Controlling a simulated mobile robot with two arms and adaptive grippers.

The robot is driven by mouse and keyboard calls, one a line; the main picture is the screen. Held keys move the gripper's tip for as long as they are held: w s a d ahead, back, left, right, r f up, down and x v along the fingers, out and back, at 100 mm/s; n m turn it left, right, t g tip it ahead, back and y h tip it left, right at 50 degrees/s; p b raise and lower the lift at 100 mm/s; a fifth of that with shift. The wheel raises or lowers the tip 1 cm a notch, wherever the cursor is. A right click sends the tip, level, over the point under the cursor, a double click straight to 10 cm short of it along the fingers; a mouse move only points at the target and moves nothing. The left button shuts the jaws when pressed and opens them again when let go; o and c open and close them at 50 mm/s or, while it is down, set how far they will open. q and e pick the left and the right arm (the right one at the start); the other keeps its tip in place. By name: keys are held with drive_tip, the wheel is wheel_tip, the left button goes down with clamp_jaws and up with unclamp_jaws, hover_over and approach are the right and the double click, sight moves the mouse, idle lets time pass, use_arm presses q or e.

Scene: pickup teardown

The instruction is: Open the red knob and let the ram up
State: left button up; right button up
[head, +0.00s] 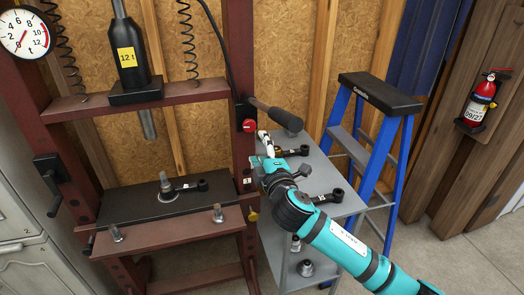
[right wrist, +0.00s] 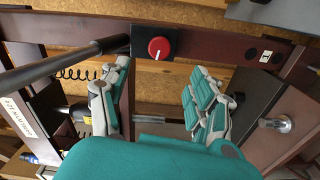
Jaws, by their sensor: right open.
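The red knob (head: 249,125) sits on a small black block on the press's right upright. It also shows in the right wrist view (right wrist: 158,47), beyond my fingers and in line with the gap between them. My right gripper (head: 265,158) is open and empty, just below and right of the knob in the head view and apart from it. In the right wrist view its teal fingers (right wrist: 160,100) stand wide apart. The black 12 t jack (head: 128,50) sits on the upper crossbeam, and the grey ram (head: 147,124) hangs below it, above the bed. My left gripper is out of view.
A pump handle (head: 275,115) sticks out right beside the knob. A black arm part (head: 188,186) lies on the press plate (head: 125,208). A grey cart (head: 270,235) holds several parts. A blue stepladder (head: 375,130) stands right. Open floor lies at lower right.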

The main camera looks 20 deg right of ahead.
drive_tip(key=shift+s, duration=0.2)
drive_tip(key=s+d+f+m+g+h, duration=0.15)
drive_tip(key=s+f+m+g, duration=0.7)
drive_tip(key=s+f, duration=0.9)
drive_tip(key=s+d+f+m+g+y, duration=0.1)
drive_tip(key=s+f+m+g, duration=0.25)
drive_tip(key=s, duration=0.65)
drive_tip(key=s+f+m+g+y, duration=0.15)
drive_tip(key=s+f, duration=0.25)
drive_tip(key=s, duration=0.6)
drive_tip(key=s+f+g, duration=0.1)
drive_tip(key=s+f, duration=0.1)
drive_tip(key=f, duration=1.3)
drive_tip(key=s+f+g, duration=0.2)
drive_tip(key=f, duration=1.3)
drive_tip(key=s+d+f+h+b, duration=0.1)
drive_tip(key=s+d+f, duration=0.2)
drive_tip(key=s+f, duration=1)
drive_tip(key=shift+s+f, duration=0.35)
drive_tip(key=shift+s, duration=0.75)
